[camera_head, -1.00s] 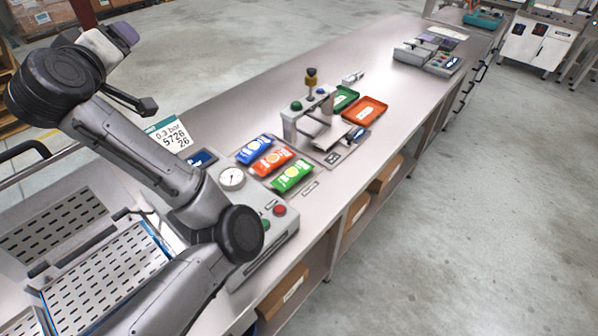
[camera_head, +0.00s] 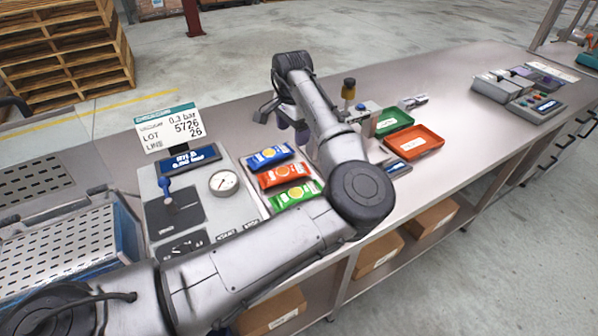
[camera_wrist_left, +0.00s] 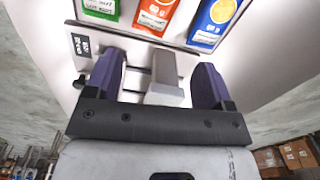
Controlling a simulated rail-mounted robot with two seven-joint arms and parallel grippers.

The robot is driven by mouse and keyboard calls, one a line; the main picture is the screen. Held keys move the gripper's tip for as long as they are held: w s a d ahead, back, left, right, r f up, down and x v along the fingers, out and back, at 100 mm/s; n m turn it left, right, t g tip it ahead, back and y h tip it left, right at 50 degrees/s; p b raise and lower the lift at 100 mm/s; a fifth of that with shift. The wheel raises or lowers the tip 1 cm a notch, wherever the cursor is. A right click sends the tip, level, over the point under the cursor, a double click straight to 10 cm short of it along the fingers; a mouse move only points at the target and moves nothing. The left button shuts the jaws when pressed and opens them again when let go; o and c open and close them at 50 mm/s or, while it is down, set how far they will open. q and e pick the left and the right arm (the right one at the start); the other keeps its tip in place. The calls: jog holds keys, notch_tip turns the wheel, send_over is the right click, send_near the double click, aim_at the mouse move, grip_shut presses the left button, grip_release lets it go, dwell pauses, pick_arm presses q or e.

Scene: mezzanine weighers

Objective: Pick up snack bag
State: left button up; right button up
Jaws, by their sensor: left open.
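Three snack bags lie side by side on a tray on the counter: blue (camera_head: 269,157), orange (camera_head: 283,175) and green (camera_head: 296,194). The wrist view shows the lower ends of the green bag (camera_wrist_left: 103,8), the orange bag (camera_wrist_left: 156,14) and the blue bag (camera_wrist_left: 217,20) at the top, beyond the fingertips. My left gripper (camera_head: 292,127) is over the counter, behind and right of the bags. In the left wrist view its purple fingers (camera_wrist_left: 158,78) are wide apart, with no bag between them. My right gripper is not in view.
A gauge panel (camera_head: 224,183) and sign (camera_head: 170,127) are left.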

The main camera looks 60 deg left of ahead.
aim_at(293, 168)
pick_arm(q)
notch_tip(293, 168, down, 9)
jog(key=m+b, duration=0.2)
jog(key=b, duration=0.1)
jog(key=shift+s+r+m, duration=0.15)
jog(key=shift+r+m, duration=0.05)
jog(key=shift+m, duration=0.1)
jog(key=shift+s+d+f+b, duration=0.1)
jog(key=shift+f+b, duration=0.55)
jog(key=shift+f, duration=0.5)
jog(key=shift+s+d+f+b, duration=0.1)
jog(key=shift+f+b, duration=0.55)
jog(key=shift+f, duration=0.9)
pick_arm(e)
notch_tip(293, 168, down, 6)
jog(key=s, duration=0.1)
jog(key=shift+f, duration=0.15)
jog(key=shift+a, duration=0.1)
